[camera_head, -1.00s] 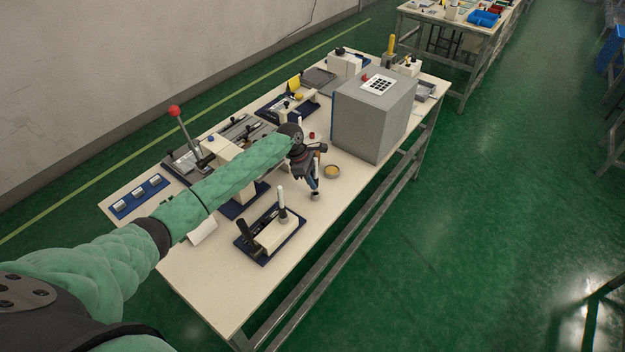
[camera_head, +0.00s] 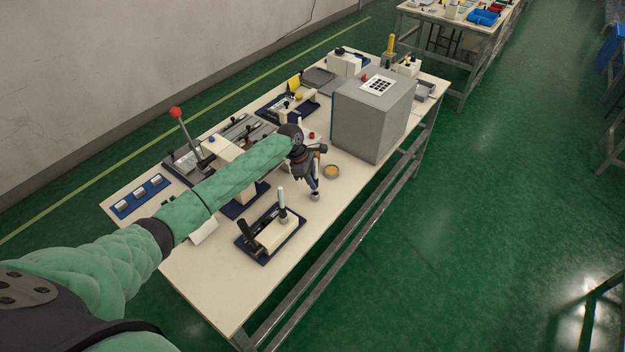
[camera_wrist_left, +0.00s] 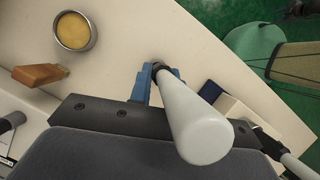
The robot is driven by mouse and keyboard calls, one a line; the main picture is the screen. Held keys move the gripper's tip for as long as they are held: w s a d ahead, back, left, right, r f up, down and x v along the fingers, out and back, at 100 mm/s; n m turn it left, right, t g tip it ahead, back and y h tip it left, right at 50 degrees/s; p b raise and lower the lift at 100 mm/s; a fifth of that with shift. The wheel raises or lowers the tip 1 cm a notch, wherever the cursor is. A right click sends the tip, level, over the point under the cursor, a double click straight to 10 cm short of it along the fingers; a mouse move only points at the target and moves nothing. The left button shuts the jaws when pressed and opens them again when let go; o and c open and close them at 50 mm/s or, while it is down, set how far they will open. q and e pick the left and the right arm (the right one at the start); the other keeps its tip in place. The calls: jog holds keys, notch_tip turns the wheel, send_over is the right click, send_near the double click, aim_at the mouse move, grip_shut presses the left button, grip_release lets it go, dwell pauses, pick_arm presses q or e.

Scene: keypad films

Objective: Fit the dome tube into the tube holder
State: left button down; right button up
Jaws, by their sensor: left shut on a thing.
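The dome tube (camera_wrist_left: 198,128), a pale grey tube with a rounded end toward the camera and a dark collar at its far end, is in my left gripper in the left wrist view. My left gripper (camera_head: 315,187) is shut on it over the table; the blue fingers (camera_wrist_left: 141,88) also show in the wrist view. The hand hides most of the tube in the head view. The likely tube holder (camera_head: 268,240), a cream block on a dark blue base with a black handle and an upright white tube, stands left of and nearer than the gripper. My right gripper is out of view.
A round dish with yellow contents (camera_head: 332,171) sits just beyond the gripper. A large grey box (camera_head: 372,125) stands behind it. Several fixtures and a red-knobbed lever (camera_head: 185,132) line the back. The table's near end (camera_head: 215,295) is clear.

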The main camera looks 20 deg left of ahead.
pick_arm(q)
jog(key=shift+p, duration=0.35)
dwell(0.3)
dwell(0.9)
jog(key=shift+f, duration=0.85)
jog(key=shift+f, duration=0.95)
jog(key=c, duration=1.2)
grip_release()
jog(key=shift+c, duration=0.2)
